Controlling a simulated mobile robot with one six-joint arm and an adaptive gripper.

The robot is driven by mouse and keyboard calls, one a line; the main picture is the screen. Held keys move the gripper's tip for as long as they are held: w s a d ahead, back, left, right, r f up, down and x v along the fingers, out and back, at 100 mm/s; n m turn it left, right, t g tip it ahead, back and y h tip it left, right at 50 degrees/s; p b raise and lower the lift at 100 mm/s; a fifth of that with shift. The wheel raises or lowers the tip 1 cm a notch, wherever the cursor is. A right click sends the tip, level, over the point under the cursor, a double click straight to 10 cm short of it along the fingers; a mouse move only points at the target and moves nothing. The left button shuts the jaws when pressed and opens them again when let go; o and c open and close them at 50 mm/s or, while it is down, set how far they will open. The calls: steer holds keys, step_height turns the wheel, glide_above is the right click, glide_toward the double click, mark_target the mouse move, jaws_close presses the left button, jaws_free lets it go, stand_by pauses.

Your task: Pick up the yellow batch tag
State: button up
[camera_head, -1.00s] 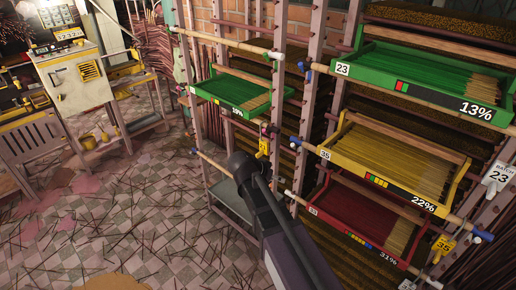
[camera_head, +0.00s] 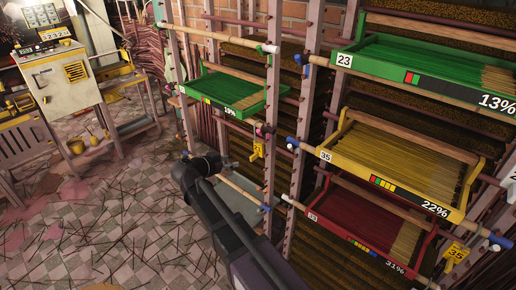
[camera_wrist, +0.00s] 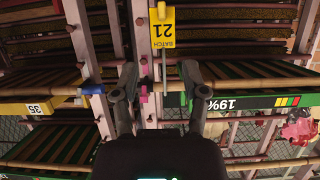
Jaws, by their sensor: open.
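A yellow batch tag (camera_wrist: 163,30) numbered 21 shows upside down at the top middle of the wrist view. In the head view a small yellow tag (camera_head: 258,151) hangs on the rack post beside the green 19% tray; its number is too small to read there. My gripper (camera_wrist: 161,78) is open and empty in the wrist view. Its fingers stand apart, with the tag beyond the tips and between them in the picture, not touched. In the head view my arm's dark end is left of the tag, and the fingers are hard to make out.
A second yellow tag (camera_head: 455,254) numbered 35 hangs at the lower right. Green (camera_head: 232,105), yellow (camera_head: 335,157) and red (camera_head: 330,215) trays of incense sticks sit on rack rods. Rack posts and rods stand close around my gripper. A machine (camera_head: 60,85) stands at the far left.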

steer(key=shift+f, duration=0.1)
steer(key=b, duration=0.3)
glide_toward(253, 156)
steer(key=x, duration=0.4)
steer(key=shift+a+f, duration=0.1)
steer(key=shift+w+d+f, duration=0.1)
steer(key=shift+w+d, duration=0.25)
steer(key=shift+w, duration=0.15)
steer(key=shift+b+x, duration=1.1)
steer(key=shift+x, duration=1.5)
jaws_close()
